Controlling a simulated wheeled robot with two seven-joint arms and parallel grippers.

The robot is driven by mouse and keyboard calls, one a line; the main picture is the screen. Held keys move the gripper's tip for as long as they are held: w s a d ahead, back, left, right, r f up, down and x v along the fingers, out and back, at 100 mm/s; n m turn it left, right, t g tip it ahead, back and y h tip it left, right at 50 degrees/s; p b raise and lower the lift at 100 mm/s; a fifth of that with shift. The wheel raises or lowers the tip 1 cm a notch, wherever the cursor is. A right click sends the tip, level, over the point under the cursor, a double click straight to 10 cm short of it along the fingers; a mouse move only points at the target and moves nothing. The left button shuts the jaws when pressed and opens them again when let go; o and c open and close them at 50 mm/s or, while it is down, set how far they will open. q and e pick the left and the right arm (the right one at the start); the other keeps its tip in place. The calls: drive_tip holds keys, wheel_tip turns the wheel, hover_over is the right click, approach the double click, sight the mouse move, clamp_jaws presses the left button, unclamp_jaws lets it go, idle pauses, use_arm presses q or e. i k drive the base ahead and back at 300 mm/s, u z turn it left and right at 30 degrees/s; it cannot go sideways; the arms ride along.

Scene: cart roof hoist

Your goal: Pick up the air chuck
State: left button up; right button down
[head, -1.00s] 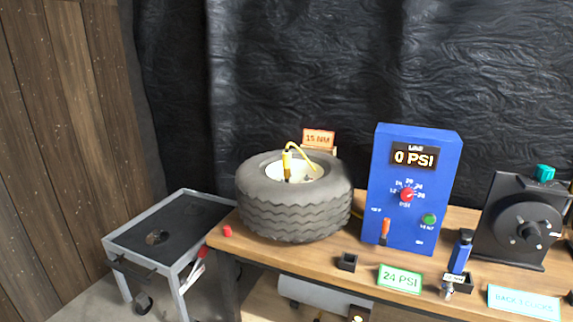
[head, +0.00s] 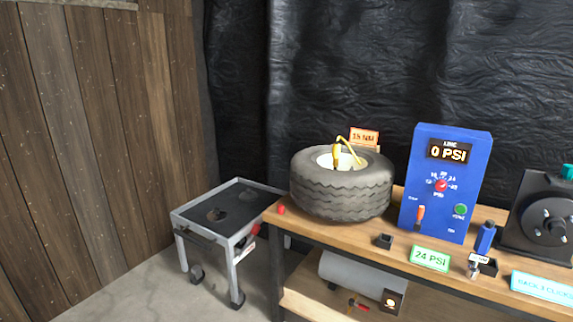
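The air chuck (head: 337,155) is yellow and stands upright at the hub of the tire, with a yellow hose (head: 352,148) curving from it to the right. The tire (head: 342,192) lies flat on the wooden workbench (head: 400,258), its pale rim (head: 326,160) facing up. The lower end of the chuck is partly hidden by the tire's near edge. The blue inflator box (head: 443,190) stands right of the tire; its display reads 0 PSI. Neither of my grippers is in view.
A small red cap (head: 281,209) and a black open box (head: 384,241) sit near the bench's front edge. A green 24 PSI sign (head: 430,258), a blue-handled tool (head: 485,238) and a black wheel device (head: 543,220) are to the right. A grey cart (head: 220,213) stands left of the bench.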

sight(337, 146)
drive_tip(key=z, duration=1.8)
drive_tip(key=k, duration=0.2)
drive_tip(key=u, duration=2.65)
drive_tip(key=i, duration=1.75)
drive_tip(key=z, duration=1.65)
drive_tip(key=i, duration=0.8)
drive_tip(key=z, duration=0.7)
